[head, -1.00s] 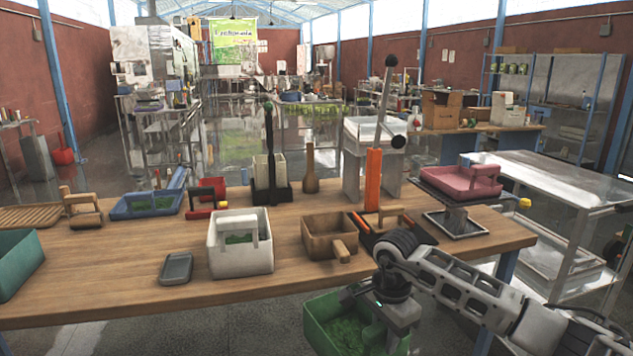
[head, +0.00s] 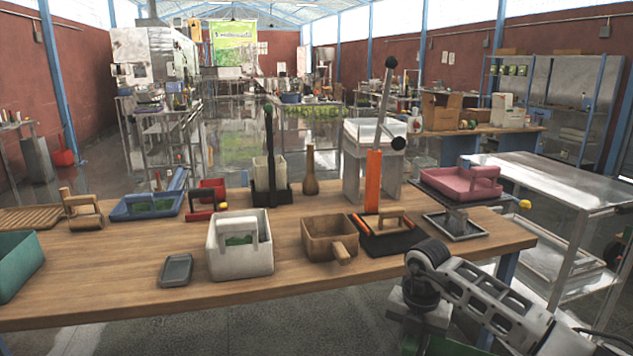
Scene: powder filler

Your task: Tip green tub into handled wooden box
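The handled wooden box (head: 322,233) stands upright on the wooden table, right of centre, with its handle (head: 341,253) toward me; I see nothing in it. My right gripper (head: 418,318) is in front of the table's near edge, right of the box and lower than the tabletop. It appears shut on the green tub (head: 438,322), of which only small green parts show beside and below the gripper. The rest of the tub and its contents are hidden or out of frame. My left gripper is not in view.
A white bin (head: 240,262) with green contents stands left of the box, and a grey dish (head: 176,270) lies beside it. An orange lever press (head: 373,185) stands behind the box's right side. A pink tray (head: 458,184) is at the right end. The front table strip is clear.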

